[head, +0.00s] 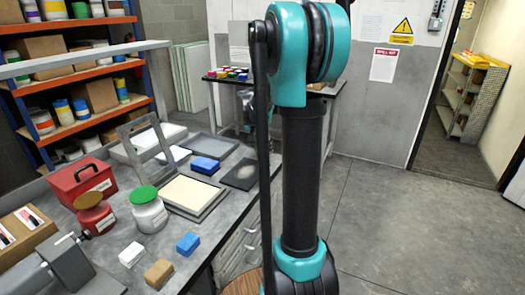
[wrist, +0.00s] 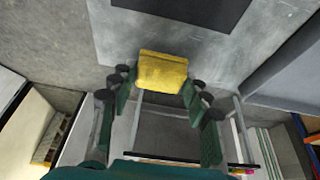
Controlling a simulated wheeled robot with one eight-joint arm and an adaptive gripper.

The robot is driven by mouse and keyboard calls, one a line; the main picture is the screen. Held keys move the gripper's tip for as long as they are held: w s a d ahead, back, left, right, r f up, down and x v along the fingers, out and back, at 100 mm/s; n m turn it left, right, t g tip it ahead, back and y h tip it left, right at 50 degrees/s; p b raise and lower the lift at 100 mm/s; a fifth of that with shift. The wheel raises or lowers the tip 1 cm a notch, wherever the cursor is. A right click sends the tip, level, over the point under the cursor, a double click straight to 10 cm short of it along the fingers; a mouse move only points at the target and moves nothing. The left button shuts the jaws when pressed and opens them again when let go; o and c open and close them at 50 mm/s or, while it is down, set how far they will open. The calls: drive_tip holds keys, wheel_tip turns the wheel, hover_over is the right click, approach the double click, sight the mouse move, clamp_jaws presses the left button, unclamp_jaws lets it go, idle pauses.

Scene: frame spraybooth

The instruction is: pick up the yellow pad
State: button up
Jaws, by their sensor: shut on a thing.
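The yellow pad (wrist: 163,72) is a small block. In the wrist view it sits between the fingertips of my gripper (wrist: 160,82), which is shut on it. A grey surface with a dark rectangle shows beyond the pad. In the head view my arm's dark column and teal joints hide most of the gripper area, and I cannot make out the held pad there.
A back table (head: 250,82) bears several small coloured blocks. The grey workbench (head: 120,204) at left holds a red toolbox (head: 82,182), jars, blue blocks and trays. Shelving (head: 66,75) stands behind it. The floor (head: 400,220) at right is clear.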

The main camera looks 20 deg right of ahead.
sight(262, 148)
wheel_tip(262, 148, up, 18)
drive_tip(key=shift+r, duration=0.2)
drive_tip(key=o, duration=0.4)
drive_tip(key=c, duration=0.5)
drive_tip(key=shift+f, duration=0.15)
